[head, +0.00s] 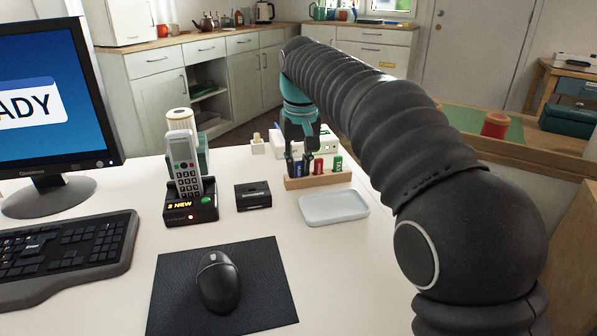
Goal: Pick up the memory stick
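A wooden block (316,181) on the white desk holds several upright sticks in a row. A blue one (298,168) is at the left, a red one (319,166) in the middle and a green one (338,162) at the right. They look like memory sticks; I cannot tell which one the task means. My gripper (299,163) points down at the blue stick, with its fingers around or just in front of it. The fingers are small and dark here, so I cannot tell whether they touch or grip it.
An empty pale tray (333,208) lies in front of the block. A small black box (253,195) and a cordless phone (184,165) in its base stand to the left. A mouse (218,282) on a black mat (273,300), a keyboard (60,262) and a monitor (50,110) are nearer.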

